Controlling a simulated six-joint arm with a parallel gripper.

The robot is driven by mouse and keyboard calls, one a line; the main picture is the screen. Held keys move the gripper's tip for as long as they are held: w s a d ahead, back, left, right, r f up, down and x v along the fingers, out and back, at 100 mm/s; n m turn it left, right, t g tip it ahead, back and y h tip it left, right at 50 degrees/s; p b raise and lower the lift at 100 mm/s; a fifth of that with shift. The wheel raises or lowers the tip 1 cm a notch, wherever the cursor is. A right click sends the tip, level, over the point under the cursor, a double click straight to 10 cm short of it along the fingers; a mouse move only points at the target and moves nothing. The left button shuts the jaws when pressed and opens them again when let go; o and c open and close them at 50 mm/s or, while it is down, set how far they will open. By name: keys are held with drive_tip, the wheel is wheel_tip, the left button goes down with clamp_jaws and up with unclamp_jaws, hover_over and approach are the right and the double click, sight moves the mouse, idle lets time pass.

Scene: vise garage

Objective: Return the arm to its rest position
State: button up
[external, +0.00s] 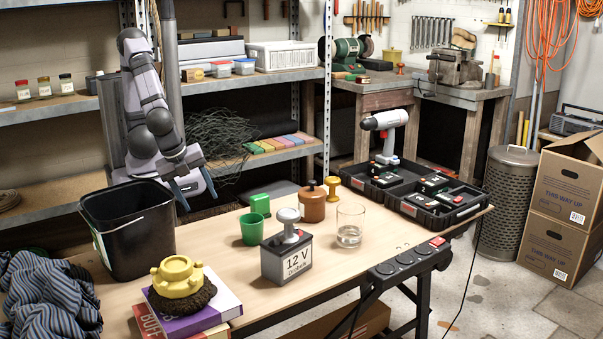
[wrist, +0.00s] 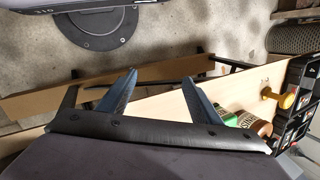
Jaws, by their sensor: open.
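My grey arm (external: 150,105) hangs down at the left of the external view, in front of the shelves. My gripper (external: 195,193) points down, just right of the black bin (external: 130,232) and above the back edge of the workbench (external: 215,278). Its two blue-grey fingers stand apart with nothing between them. In the wrist view my gripper (wrist: 158,76) is also open and empty, with the bench edge and concrete floor beyond the fingers.
Near the gripper are a green cup (external: 251,229), green box (external: 260,205), brown jar (external: 312,203) and yellow stamp-like knob (external: 332,189). A 12 V battery block (external: 286,262), glass (external: 350,226) and black tool case (external: 440,205) stand farther right. Shelves (external: 262,80) stand behind.

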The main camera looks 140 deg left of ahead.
drive_tip(key=d+f+n+h+b, duration=0.3)
drive_tip(key=d+f+h+b, duration=0.1)
drive_tip(key=d+f, duration=0.4)
wheel_tip(320, 180, up, 26)
drive_tip(key=w+p, duration=0.1)
drive_tip(key=p, duration=2.5)
drive_tip(key=shift+d+f+t, duration=0.2)
drive_tip(key=shift+t, duration=0.2)
